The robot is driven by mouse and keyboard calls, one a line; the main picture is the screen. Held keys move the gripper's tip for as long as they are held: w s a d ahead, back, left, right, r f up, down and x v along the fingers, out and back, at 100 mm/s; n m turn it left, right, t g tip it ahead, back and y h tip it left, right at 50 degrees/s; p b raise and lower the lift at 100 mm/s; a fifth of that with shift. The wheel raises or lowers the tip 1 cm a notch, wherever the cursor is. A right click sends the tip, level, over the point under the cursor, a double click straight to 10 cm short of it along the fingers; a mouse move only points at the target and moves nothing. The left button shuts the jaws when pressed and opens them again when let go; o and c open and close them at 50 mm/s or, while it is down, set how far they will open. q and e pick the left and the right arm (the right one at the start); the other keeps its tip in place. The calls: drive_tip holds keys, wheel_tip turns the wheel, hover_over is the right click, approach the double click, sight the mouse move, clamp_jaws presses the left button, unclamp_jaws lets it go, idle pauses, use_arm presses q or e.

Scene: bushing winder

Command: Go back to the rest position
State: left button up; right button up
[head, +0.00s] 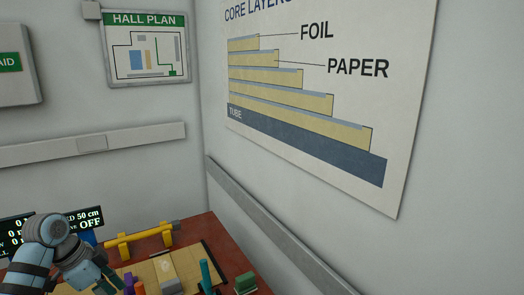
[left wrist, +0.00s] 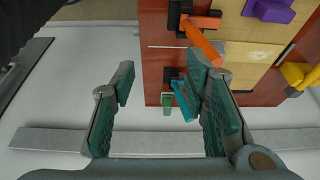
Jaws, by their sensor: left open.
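My left arm comes in from the lower left of the head view, and its gripper (head: 108,284) is low over the table's left part, partly cut off by the bottom edge. In the left wrist view the left gripper (left wrist: 160,78) is open, its two teal-padded fingers wide apart with nothing held between them. Behind the fingers lie a teal piece (left wrist: 183,102), partly hidden by the right finger, and a small green block (left wrist: 168,108). My right gripper is in neither view.
The red-brown table (head: 228,256) stands in the wall corner. It carries a yellow bar on stands (head: 145,236), a green block (head: 245,283), a teal upright piece (head: 205,276) and a purple piece (head: 140,288). A display (head: 88,217) stands behind. An orange bar (left wrist: 202,42) lies near the gripper.

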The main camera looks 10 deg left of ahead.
use_arm(q)
drive_tip(key=s+d+f+n+y, duration=0.1)
drive_tip(key=s+d+f, duration=0.3)
drive_tip(key=f, duration=0.4)
drive_tip(key=s+d+f+n+y, duration=0.1)
drive_tip(key=s+d+f+n, duration=0.1)
drive_tip(key=s+d+f, duration=0.45)
drive_tip(key=s+d+f+n+t+y, duration=0.1)
drive_tip(key=s+d+f+n, duration=0.15)
drive_tip(key=s, duration=0.45)
drive_tip(key=s+d+f+n+y, duration=0.1)
drive_tip(key=s+d+f+n, duration=0.1)
drive_tip(key=s+n, duration=0.3)
wheel_tip(320, 180, down, 25)
drive_tip(key=s+a+m+g+b, duration=0.1)
drive_tip(key=s+a+b, duration=0.15)
drive_tip(key=b, duration=0.35)
drive_tip(key=s+f+g+b, duration=0.1)
drive_tip(key=s+f+b, duration=0.3)
drive_tip(key=s+f, duration=1)
wheel_tip(320, 180, down, 2)
drive_tip(key=shift+f, duration=0.15)
use_arm(e)
wheel_tip(320, 180, down, 10)
drive_tip(key=shift+w, duration=0.45)
